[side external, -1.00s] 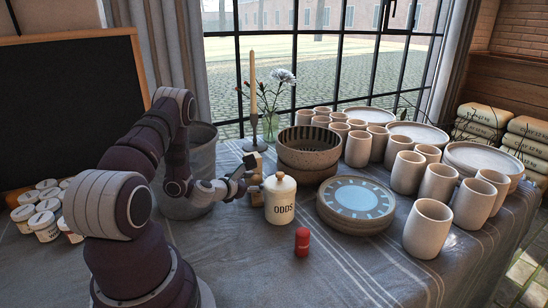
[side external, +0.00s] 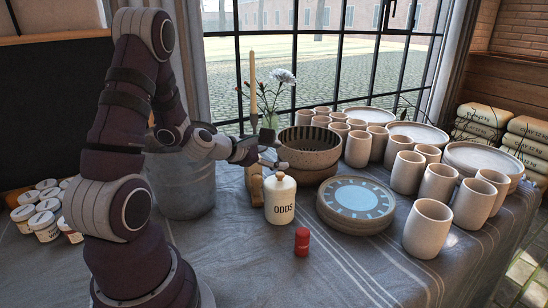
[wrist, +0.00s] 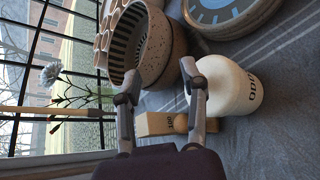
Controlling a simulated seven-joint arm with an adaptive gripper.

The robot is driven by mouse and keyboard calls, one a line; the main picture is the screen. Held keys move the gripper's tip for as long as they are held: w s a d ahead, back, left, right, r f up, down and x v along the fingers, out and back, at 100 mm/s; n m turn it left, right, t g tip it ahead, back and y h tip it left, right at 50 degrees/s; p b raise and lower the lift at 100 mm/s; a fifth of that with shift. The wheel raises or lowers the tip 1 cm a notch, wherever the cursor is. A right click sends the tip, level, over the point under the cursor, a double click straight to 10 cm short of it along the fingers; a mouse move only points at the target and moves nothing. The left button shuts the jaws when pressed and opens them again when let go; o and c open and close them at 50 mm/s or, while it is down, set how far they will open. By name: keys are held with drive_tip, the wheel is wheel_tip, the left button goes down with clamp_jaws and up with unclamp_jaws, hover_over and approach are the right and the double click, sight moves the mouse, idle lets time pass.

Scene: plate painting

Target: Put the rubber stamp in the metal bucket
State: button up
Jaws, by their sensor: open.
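The rubber stamp, a wooden block with a round knob (side external: 255,181), is on the table just behind and left of the white ODDS jar (side external: 280,202), which partly hides it. In the wrist view the stamp (wrist: 152,124) shows between my fingers, beyond them, with the jar (wrist: 232,86) beside it. My gripper (side external: 278,152) is open and empty above the stamp and jar, in front of the bowls; it also shows in the wrist view (wrist: 160,82). The grey metal bucket (side external: 182,190) stands left of the stamp, its rim partly hidden by my arm.
Stacked bowls (side external: 308,150) stand close behind the jar. A candle (side external: 253,85) and a flower stand near the window. A plate stack (side external: 355,204), a small red cylinder (side external: 302,241) and several cups (side external: 428,228) are to the right. White paint pots (side external: 44,225) are at the left.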

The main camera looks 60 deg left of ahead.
drive_tip(key=s+d+r+m+g+h, duration=0.2)
drive_tip(key=d+m, duration=0.5)
drive_tip(key=m, duration=0.4)
drive_tip(key=s+d+r+m+g+h, duration=0.2)
drive_tip(key=d+m, duration=0.5)
drive_tip(key=m, duration=0.4)
drive_tip(key=shift+s+d+r+g+h, duration=0.15)
drive_tip(key=shift+d+r+g+h, duration=0.2)
drive_tip(key=shift+g, duration=0.15)
drive_tip(key=s+m, duration=0.2)
drive_tip(key=s+r+m+g+y, duration=0.1)
drive_tip(key=s+m, duration=0.2)
drive_tip(key=s+d+r+m+g, duration=0.1)
drive_tip(key=s+m, duration=0.1)
drive_tip(key=shift+s+y, duration=0.2)
drive_tip(key=shift+y, duration=0.05)
drive_tip(key=shift+o, duration=0.3)
drive_tip(key=shift+s+m, duration=0.4)
drive_tip(key=shift+m, duration=0.1)
